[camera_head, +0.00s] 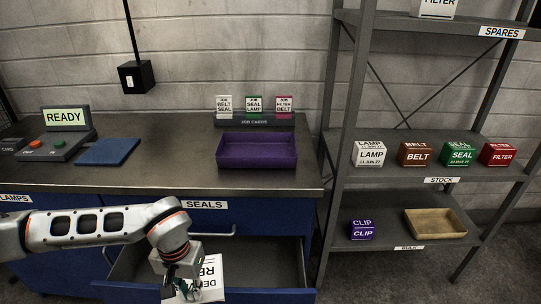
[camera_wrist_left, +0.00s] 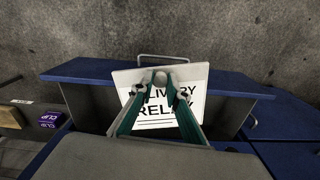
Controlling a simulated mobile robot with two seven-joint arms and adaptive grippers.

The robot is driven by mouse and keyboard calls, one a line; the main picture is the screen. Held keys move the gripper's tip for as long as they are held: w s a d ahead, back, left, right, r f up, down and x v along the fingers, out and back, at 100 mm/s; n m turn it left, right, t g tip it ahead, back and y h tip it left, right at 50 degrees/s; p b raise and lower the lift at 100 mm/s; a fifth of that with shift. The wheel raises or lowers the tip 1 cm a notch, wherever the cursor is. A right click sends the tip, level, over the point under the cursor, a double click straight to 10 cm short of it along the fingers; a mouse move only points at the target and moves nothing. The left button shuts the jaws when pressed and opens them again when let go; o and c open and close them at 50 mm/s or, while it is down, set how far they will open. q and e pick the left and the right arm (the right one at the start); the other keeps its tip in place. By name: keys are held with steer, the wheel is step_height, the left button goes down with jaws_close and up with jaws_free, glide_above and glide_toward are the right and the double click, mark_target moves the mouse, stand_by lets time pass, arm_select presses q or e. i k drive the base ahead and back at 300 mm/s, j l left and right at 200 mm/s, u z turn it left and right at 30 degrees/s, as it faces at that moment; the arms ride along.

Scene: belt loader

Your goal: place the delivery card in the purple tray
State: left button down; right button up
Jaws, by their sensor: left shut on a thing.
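A white delivery card (camera_head: 208,274) with black lettering is over the open drawer under the SEALS label, partly hidden by my left gripper (camera_head: 184,286) in the head view. In the left wrist view the left gripper (camera_wrist_left: 161,82) is shut on the delivery card (camera_wrist_left: 160,112), its two teal fingers at the card's face. I cannot tell whether the card touches the drawer floor. The purple tray (camera_head: 257,166) sits on the bench above the drawer, in front of the job cards, and looks empty. The right gripper is in neither view.
The open drawer (camera_head: 262,262) juts out from the blue cabinet. A blue mat (camera_head: 108,151) and a READY console (camera_head: 62,132) are on the bench's left. A rack (camera_head: 352,230) with small boxes and a wooden tray (camera_head: 435,223) stands right. The bench between mat and tray is clear.

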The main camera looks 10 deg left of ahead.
mark_target(265, 156)
steer(key=l, duration=0.55)
steer(key=i+l, duration=0.15)
steer(key=l, duration=1)
steer(key=i, duration=0.05)
